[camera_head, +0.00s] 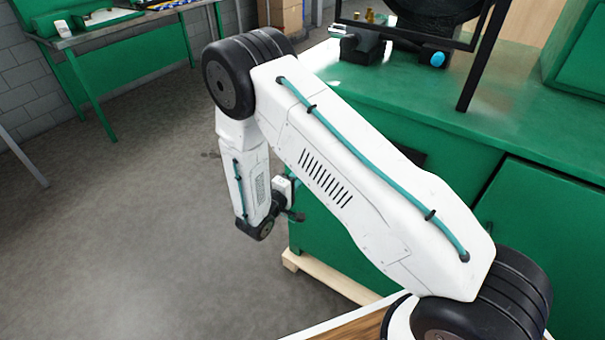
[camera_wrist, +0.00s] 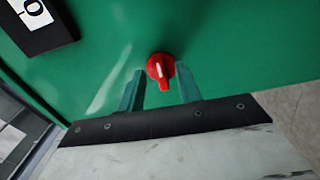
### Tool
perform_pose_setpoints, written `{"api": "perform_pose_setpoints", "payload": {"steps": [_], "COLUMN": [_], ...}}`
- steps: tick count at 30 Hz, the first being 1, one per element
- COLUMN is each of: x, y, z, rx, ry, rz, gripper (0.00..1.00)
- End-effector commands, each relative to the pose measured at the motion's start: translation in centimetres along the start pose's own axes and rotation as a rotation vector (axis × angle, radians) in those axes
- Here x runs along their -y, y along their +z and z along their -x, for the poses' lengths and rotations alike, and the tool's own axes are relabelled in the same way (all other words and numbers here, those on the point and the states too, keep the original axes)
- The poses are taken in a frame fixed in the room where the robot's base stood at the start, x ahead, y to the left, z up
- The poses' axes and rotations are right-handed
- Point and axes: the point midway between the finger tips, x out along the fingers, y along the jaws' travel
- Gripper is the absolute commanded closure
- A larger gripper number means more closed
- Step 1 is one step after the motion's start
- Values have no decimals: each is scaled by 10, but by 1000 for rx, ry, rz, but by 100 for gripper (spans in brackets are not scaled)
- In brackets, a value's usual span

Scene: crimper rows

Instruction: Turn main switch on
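The main switch (camera_wrist: 160,67) is a red rotary knob with a white line on its handle, on a green panel in the wrist view. Its handle points down in that picture. My gripper (camera_wrist: 160,80) is open, with one teal finger at each side of the knob. Gaps show between the fingers and the handle, so it does not look gripped. In the head view my gripper (camera_head: 294,215) is small and partly hidden at the side of the green cabinet (camera_head: 335,245). The switch is not visible there.
A black plate with a white label (camera_wrist: 33,12) marked "O" is on the panel, left of the knob. The green cabinet stands on a wooden pallet (camera_head: 335,282). Grey floor (camera_head: 130,230) is clear to the left. A green workbench (camera_head: 115,35) stands at the back left.

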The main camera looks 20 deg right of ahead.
Motion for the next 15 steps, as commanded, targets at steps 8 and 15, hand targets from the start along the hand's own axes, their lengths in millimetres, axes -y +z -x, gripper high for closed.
{"api": "perform_pose_setpoints", "payload": {"steps": [8, 15], "x": [0, 0], "y": [0, 1], "z": [47, 59], "rx": [-2, 1], "ry": [0, 0], "rz": [1, 0], "gripper": [65, 65]}}
